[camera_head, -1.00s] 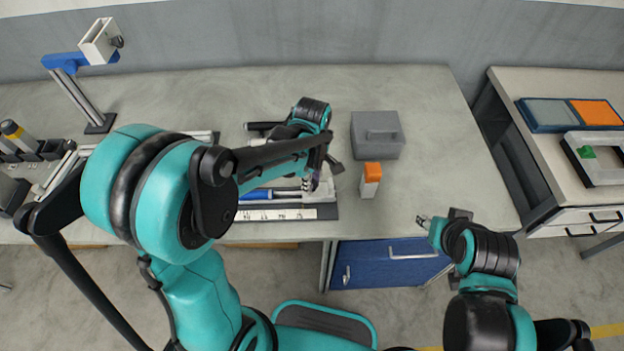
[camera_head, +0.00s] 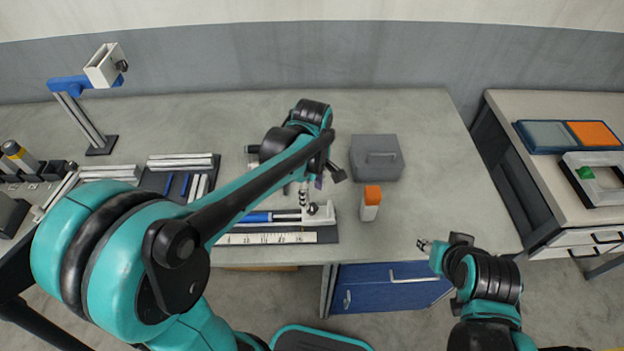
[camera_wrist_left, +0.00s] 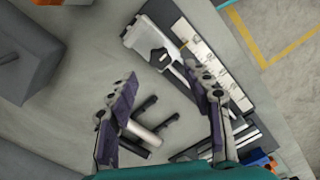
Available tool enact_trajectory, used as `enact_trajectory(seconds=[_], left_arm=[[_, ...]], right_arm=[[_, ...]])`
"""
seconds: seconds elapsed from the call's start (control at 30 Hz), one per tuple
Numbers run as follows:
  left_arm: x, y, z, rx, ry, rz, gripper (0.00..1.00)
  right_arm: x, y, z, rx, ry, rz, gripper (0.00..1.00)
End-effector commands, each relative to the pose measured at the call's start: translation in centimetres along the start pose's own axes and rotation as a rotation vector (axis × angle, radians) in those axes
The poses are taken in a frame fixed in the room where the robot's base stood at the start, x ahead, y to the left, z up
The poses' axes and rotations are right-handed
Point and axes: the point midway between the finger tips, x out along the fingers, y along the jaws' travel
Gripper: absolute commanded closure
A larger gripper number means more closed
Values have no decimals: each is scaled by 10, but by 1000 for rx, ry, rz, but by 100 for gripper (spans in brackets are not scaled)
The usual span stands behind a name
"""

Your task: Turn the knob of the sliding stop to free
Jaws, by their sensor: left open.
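The sliding stop (camera_head: 322,217) is a pale block at the right end of a dark fixture with a white scale strip (camera_head: 266,238). A small dark knob (camera_head: 313,209) sits on it. In the left wrist view the pale block (camera_wrist_left: 146,38) lies beyond the fingertips, near the top, with the scale (camera_wrist_left: 215,72) to its right. My left gripper (camera_head: 327,177) hangs above the table just behind the stop, open and empty. Its spread fingers also show in the left wrist view (camera_wrist_left: 170,90), apart from the stop. My right gripper (camera_head: 424,245) is off the table's front edge, its jaws too small to judge.
A grey box (camera_head: 378,160) and an orange-capped bottle (camera_head: 370,205) stand right of the stop. A pale cylinder with black parts (camera_wrist_left: 145,134) lies below the left fingers. A blue-armed stand (camera_head: 85,100) is at far left. The table's right side is clear.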

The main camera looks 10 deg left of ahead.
Motion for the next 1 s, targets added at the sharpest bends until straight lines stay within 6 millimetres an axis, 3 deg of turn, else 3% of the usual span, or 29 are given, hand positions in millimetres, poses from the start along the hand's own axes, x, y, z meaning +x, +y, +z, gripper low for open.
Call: enact_trajectory(seconds=[0.13, 0.33, 1.0], left_arm=[[-32, 0, 0, 0, 0, 0, 50], [-56, 0, 0, 0, 0, 0, 50], [-61, -2, -1, 15, 1, 8, 50]], right_arm=[[0, 0, 0, 0, 0, 0, 60], [0, 0, 0, 0, 0, 0, 60], [0, 0, 0, 0, 0, 0, 60]])
